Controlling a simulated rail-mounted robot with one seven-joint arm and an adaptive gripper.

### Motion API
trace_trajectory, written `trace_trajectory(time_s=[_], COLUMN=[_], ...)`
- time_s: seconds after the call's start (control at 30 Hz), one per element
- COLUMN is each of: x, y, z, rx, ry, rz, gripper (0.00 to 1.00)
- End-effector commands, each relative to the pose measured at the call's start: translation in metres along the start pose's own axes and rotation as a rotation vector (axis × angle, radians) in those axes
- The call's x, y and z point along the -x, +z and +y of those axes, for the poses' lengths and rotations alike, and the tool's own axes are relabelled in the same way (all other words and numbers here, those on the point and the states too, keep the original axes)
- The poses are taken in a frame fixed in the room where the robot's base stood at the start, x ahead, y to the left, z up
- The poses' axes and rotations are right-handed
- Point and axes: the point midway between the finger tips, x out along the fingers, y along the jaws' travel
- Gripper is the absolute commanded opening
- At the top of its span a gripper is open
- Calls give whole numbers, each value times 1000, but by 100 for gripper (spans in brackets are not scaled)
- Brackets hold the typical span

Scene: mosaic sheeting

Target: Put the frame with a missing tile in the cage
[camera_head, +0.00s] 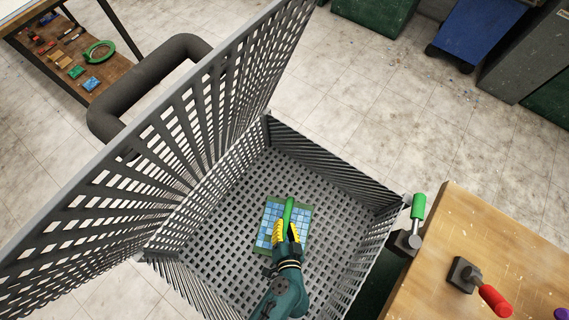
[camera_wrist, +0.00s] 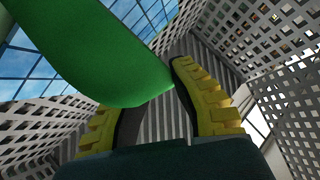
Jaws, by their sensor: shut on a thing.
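The frame (camera_head: 271,221) is a green-edged panel with blue tiles, seen in the head view inside the grey lattice cage (camera_head: 334,174). A green handle stands up from it, and my gripper (camera_head: 285,224) is shut on that handle. In the wrist view the green handle (camera_wrist: 110,50) lies by the yellow ridged fingers, and blue tiles (camera_wrist: 35,60) show at the upper left. My gripper and arm hide part of the panel, so I cannot make out the missing tile. Whether the panel touches the cage floor is unclear.
The cage's large lattice lid (camera_head: 150,150) with a dark bar handle (camera_head: 150,85) stands open at the left. A wooden table (camera_head: 510,255) with a green-handled tool (camera_head: 418,206) and a red-handled tool (camera_head: 495,301) is at the right. Shelving (camera_head: 60,60) is at the upper left.

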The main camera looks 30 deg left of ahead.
Motion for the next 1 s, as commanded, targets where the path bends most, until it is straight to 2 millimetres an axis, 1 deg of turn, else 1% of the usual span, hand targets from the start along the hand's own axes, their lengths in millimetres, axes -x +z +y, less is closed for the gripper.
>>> trace_trajectory(time_s=[0.07, 0.17, 0.2, 0.3, 0.57, 0.67, 0.77, 0.9, 1.0], x=[0, -1, -1, 0, 0, 5, 23, 56, 78], y=[-2, 0, 1, 1, 0, -1, -1, -2, -2], z=[-1, 1, 1, 0, 0, 0, 1, 1, 1], rx=[1, 1, 0, 0, 0, -2, -4, -6, -6], ry=[-1, -1, 0, 0, -1, 2, 5, 7, 8], rz=[2, 2, -1, -1, -1, -1, 2, 5, 5], gripper=[0, 0, 26, 42, 42, 42, 42, 42, 42])
